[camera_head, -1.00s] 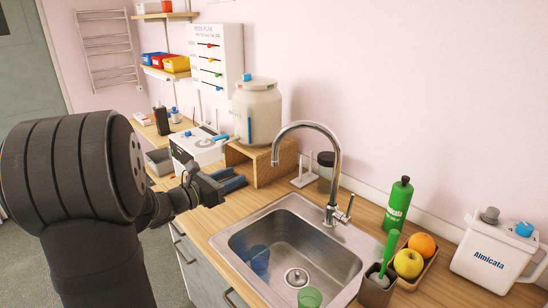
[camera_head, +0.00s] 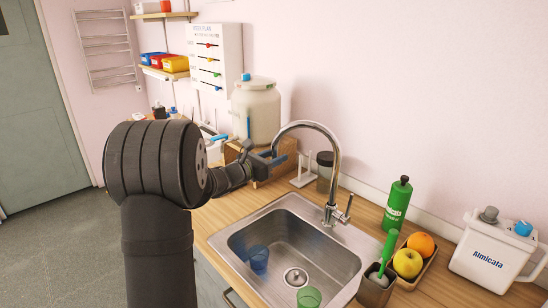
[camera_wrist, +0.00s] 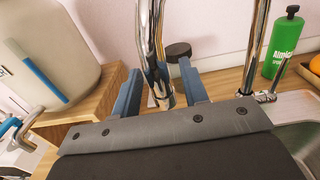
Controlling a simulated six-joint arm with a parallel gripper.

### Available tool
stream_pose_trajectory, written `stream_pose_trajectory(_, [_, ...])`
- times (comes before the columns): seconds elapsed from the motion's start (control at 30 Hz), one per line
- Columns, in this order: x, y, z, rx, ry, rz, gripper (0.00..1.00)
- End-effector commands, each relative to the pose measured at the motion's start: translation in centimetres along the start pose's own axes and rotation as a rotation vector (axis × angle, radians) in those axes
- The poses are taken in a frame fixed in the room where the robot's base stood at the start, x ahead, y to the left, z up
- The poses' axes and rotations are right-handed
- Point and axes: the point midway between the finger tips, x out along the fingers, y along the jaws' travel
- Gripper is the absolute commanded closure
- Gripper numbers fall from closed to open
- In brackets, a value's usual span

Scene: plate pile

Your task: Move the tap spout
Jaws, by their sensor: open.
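The chrome tap spout (camera_head: 312,125) arches over the sink from its upright base, with a side lever (camera_head: 349,207) low on the right. Its free end points down at the left. My gripper (camera_head: 273,157) is at that free end, left of the tap's upright. In the wrist view the spout's down-turned end (camera_wrist: 155,60) stands between the two blue fingers of my open gripper (camera_wrist: 160,88). The tap's upright (camera_wrist: 255,45) is to the right, outside the fingers. Whether a finger touches the spout cannot be told.
The steel sink (camera_head: 225,240) holds a blue cup (camera_head: 258,258) and a green cup (camera_head: 309,297). A large jar (camera_head: 256,110) on a wooden stand is close behind my gripper. A green bottle (camera_head: 397,205), a fruit tray and a white canister (camera_head: 490,255) stand right of the sink.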

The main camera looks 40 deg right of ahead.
Motion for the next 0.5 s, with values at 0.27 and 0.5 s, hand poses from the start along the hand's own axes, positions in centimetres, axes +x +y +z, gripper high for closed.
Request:
stream_pose_trajectory(0.27, [0.21,0.01,0.0,0.0,0.0,0.0,0.6])
stream_pose_trajectory(0.5, [0.18,0.02,0.0,0.0,0.0,0.0,1.0])
